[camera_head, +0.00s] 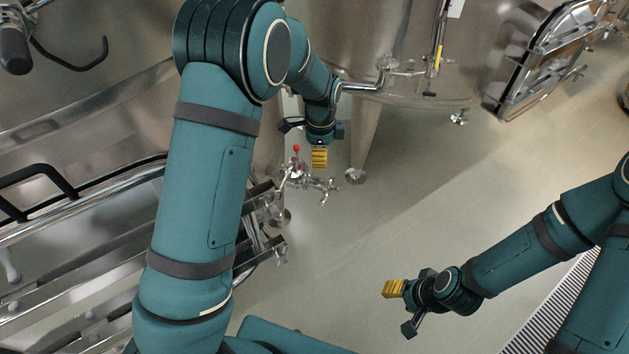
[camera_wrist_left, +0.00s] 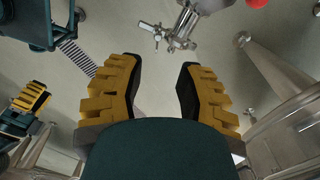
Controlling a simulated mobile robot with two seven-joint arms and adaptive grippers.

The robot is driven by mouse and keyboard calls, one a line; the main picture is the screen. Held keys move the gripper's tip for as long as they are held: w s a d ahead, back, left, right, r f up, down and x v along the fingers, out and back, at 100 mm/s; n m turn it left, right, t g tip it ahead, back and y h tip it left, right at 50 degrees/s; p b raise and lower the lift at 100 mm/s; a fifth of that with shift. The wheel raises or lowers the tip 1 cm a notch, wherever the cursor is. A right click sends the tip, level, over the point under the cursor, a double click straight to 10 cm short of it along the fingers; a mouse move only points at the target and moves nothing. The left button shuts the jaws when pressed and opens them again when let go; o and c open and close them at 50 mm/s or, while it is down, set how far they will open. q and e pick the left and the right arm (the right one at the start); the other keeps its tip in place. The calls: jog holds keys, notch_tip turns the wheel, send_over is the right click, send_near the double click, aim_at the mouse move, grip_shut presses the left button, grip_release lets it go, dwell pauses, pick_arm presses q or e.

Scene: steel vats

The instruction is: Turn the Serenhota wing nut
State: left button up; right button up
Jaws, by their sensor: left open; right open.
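A steel valve assembly (camera_head: 300,176) with a red knob (camera_head: 296,148) stands just left of and below my left gripper (camera_head: 319,158) in the head view. A small clamp-like piece (camera_head: 328,188) sticks out on its right; it may be the wing nut, but it is too small to tell. In the left wrist view the valve assembly (camera_wrist_left: 190,22) is at the top, beyond the fingertips, with the clamp-like piece (camera_wrist_left: 155,33) on its left. My left gripper (camera_wrist_left: 160,85) is open, with nothing between its yellow fingers. My right gripper (camera_head: 394,289) is open and empty over the floor.
A large steel vat (camera_head: 395,60) on legs stands behind the valve, with a pipe (camera_head: 360,86) running near my left wrist. An open hatch door (camera_head: 535,60) is at upper right. Steel rails (camera_head: 80,205) fill the left. The middle floor (camera_head: 470,190) is clear; a drain grate (camera_head: 545,305) lies at lower right.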

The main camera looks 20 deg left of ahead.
aim_at(319, 187)
pick_arm(q)
notch_tip(319, 187, down, 14)
jog(key=b, duration=0.3)
jog(key=shift+r, duration=0.2)
jog(key=shift+c, duration=0.3)
grip_shut()
